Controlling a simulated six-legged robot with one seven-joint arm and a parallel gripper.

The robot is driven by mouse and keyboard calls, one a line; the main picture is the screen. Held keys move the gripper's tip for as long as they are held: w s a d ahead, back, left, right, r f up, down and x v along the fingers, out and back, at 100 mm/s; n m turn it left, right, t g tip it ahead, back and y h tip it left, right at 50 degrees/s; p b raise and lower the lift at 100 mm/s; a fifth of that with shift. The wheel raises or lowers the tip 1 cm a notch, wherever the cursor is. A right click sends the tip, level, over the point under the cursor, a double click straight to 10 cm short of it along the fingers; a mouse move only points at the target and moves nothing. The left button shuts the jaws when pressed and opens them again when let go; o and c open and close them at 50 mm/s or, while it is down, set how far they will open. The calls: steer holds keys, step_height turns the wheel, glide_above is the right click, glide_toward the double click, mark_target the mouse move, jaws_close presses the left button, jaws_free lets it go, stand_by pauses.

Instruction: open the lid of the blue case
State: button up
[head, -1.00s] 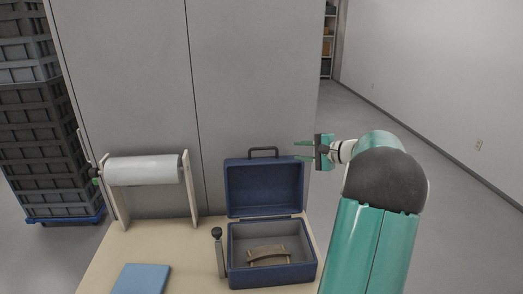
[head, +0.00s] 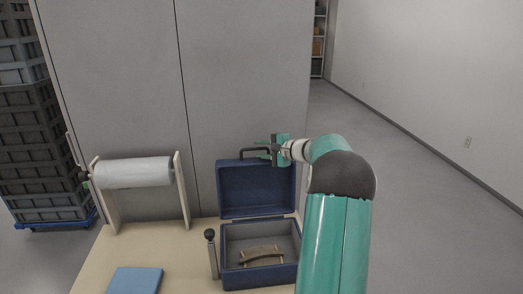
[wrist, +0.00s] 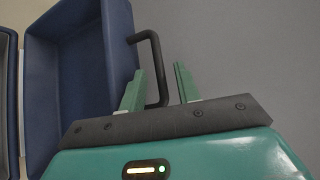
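The blue case (head: 228,240) stands on the table with its lid (head: 256,188) raised upright at the back. A dark handle (wrist: 155,65) sits on the lid's top edge. My gripper (head: 264,149) is at the top of the lid, beside the handle. In the wrist view the two green fingers of my gripper (wrist: 158,85) are spread apart, and part of the handle shows between them, nearer the left finger. I cannot tell whether a finger touches it. A brown curved piece (head: 262,256) lies inside the case.
A white roll on a wooden stand (head: 133,173) is at the table's left. A dark-topped post (head: 212,255) stands just left of the case. A blue flat pad (head: 137,280) lies at the front left. A grey panel (head: 120,80) rises behind the table.

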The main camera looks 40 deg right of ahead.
steer(key=shift+w, duration=0.2)
steer(key=shift+c, duration=0.2)
jaws_close()
